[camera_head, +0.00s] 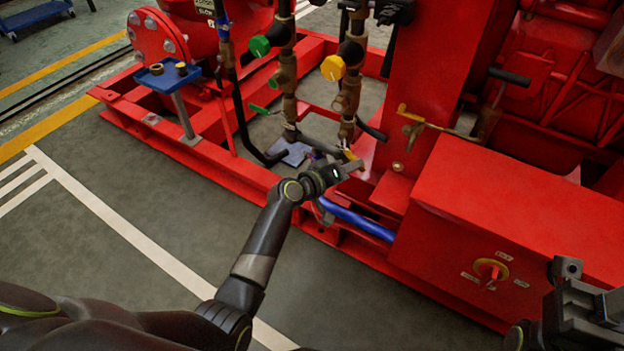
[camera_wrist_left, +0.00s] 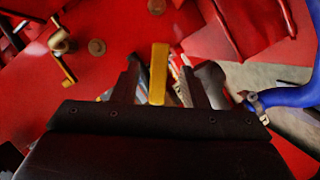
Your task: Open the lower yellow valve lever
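The lower yellow valve lever (camera_head: 350,154) is a short yellow bar at the foot of the right-hand brass pipe, mostly hidden behind my left gripper in the head view. In the left wrist view the yellow lever (camera_wrist_left: 158,73) stands upright between the two fingers. My left gripper (camera_head: 350,168) is open around it, with gaps at both sides of the lever; its fingers also show in the wrist view (camera_wrist_left: 160,82). My right gripper (camera_head: 590,312) is at the bottom right, away from the valves; its fingertips are not clear.
A yellow round handle (camera_head: 333,68) and a green one (camera_head: 260,46) sit higher on the pipes. Another yellow lever (camera_head: 410,114) is to the right. A blue hose (camera_head: 358,220) runs below my gripper. A red box (camera_head: 510,215) fills the right; grey floor (camera_head: 130,215) is clear.

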